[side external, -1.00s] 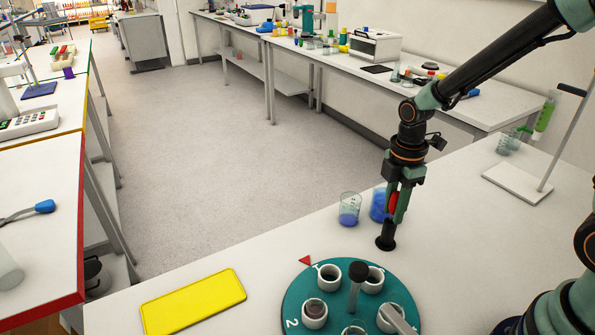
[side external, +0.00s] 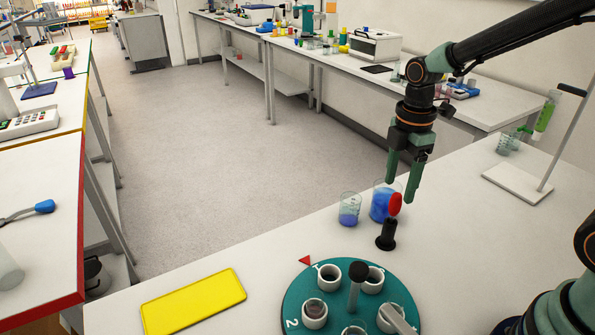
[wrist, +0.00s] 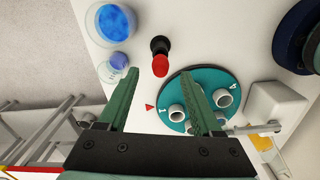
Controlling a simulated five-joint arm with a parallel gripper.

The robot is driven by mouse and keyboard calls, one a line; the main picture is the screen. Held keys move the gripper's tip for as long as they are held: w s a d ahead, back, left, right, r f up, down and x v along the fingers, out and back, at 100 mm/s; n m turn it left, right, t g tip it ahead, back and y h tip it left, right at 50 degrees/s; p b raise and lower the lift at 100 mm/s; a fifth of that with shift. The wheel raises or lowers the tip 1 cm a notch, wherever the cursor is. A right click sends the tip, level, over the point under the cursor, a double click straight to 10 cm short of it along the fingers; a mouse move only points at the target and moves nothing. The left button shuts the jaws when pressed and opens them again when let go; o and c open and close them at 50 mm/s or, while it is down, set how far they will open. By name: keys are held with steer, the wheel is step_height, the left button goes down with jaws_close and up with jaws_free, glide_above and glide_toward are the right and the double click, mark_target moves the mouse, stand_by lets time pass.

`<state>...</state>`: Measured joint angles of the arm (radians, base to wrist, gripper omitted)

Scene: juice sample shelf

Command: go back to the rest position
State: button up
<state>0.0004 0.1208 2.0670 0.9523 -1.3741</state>
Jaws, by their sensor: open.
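My gripper (side external: 402,187) is open and empty, with its green fingers apart, above the bench. In the wrist view its fingers (wrist: 163,100) spread wide with nothing between them. A red-topped piece (side external: 395,204) stands upright in a small black holder (side external: 387,236) just below the fingertips. The same red top shows in the wrist view (wrist: 160,65), ahead of the fingers and apart from them.
A teal numbered carousel (side external: 296,292) with white cups is in front. A yellow plate (side external: 194,300) lies left. A stand (side external: 517,187) is at right.

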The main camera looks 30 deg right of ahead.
step_height(320, 180, up, 5)
steer(key=shift+s+r+m, duration=0.2)
steer(key=shift+r+m, duration=0.3)
steer(key=shift+r, duration=0.05)
steer(key=s+r+m+t, duration=0.4)
steer(key=s+m+t, duration=0.1)
steer(key=m, duration=0.9)
steer(key=shift+s+m+t, duration=0.3)
steer(key=shift+s+m, duration=0.1)
steer(key=shift+s, duration=0.4)
